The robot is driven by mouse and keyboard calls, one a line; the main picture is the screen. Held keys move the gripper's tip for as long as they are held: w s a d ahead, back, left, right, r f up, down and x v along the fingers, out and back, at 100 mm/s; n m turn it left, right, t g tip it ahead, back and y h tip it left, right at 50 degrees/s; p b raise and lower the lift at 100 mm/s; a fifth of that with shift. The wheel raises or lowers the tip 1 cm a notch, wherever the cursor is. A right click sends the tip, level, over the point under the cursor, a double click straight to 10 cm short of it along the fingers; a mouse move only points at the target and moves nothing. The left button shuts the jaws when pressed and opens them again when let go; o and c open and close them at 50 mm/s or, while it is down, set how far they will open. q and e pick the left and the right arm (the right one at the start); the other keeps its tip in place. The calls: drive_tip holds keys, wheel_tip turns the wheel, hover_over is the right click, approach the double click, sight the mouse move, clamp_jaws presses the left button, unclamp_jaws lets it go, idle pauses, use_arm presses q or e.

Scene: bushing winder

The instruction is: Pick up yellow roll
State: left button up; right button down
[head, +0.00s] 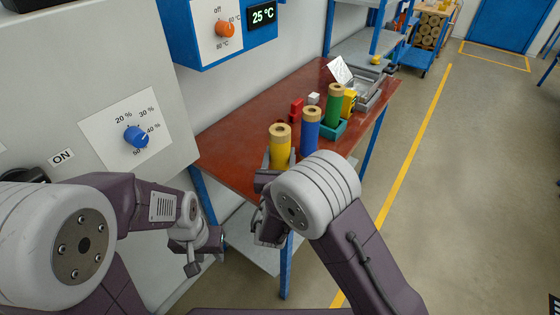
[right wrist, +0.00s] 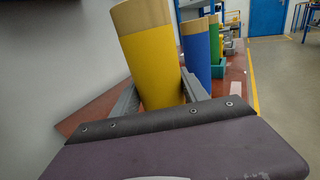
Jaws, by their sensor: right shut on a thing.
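The yellow roll (head: 281,150) stands upright near the front end of the red-brown table, with a tan core at its top. It fills the right wrist view (right wrist: 153,65), where it leans slightly. My right gripper (right wrist: 158,92) is shut on it, with a grey finger on each side. The roll's lower end is hidden by my gripper and arm, so I cannot tell whether it touches the table. My left gripper (head: 205,254) is empty, low beside the table's left front, with its fingers apart.
A blue roll (head: 311,131) and a green roll (head: 334,104) stand behind the yellow one on the table (head: 235,148). The grey cabinet (head: 60,110) is at left. The floor at right is clear.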

drive_tip(key=s+d+r+b, duration=0.1)
drive_tip(key=s+d+r, duration=0.3)
drive_tip(key=d+r, duration=0.4)
drive_tip(key=shift+d+b, duration=0.3)
drive_tip(key=shift+d, duration=1.2)
drive_tip(key=shift+r, duration=0.1)
